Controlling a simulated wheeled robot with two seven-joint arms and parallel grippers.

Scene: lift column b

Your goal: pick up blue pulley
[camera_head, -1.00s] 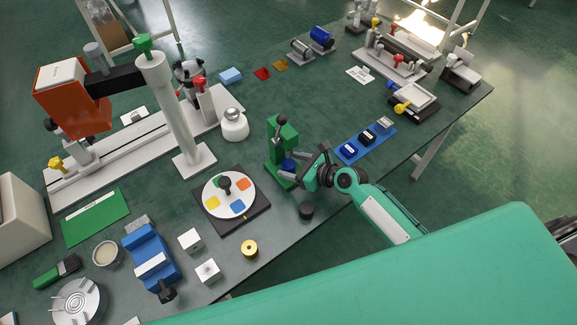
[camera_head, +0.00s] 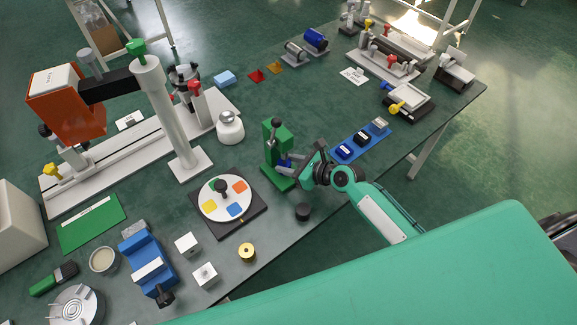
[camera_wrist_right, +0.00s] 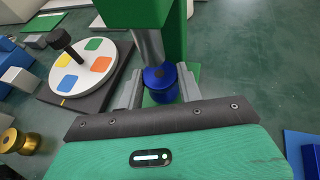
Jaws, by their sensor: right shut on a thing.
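The blue pulley (camera_wrist_right: 160,84) is a small dark blue round part at the green press (camera_head: 278,150), directly below the press's grey ram (camera_wrist_right: 149,46). My right gripper (camera_wrist_right: 162,92) has one finger on each side of it and is shut on it. In the head view the pulley (camera_head: 285,160) is small and partly covered by the fingers. I cannot tell whether it still touches the press base. My left gripper is in neither view.
A dial plate with coloured patches (camera_head: 224,197) stands left of the press. A black knob (camera_head: 303,212) lies near the table edge. A blue tray with small blocks (camera_head: 360,142) is to the right.

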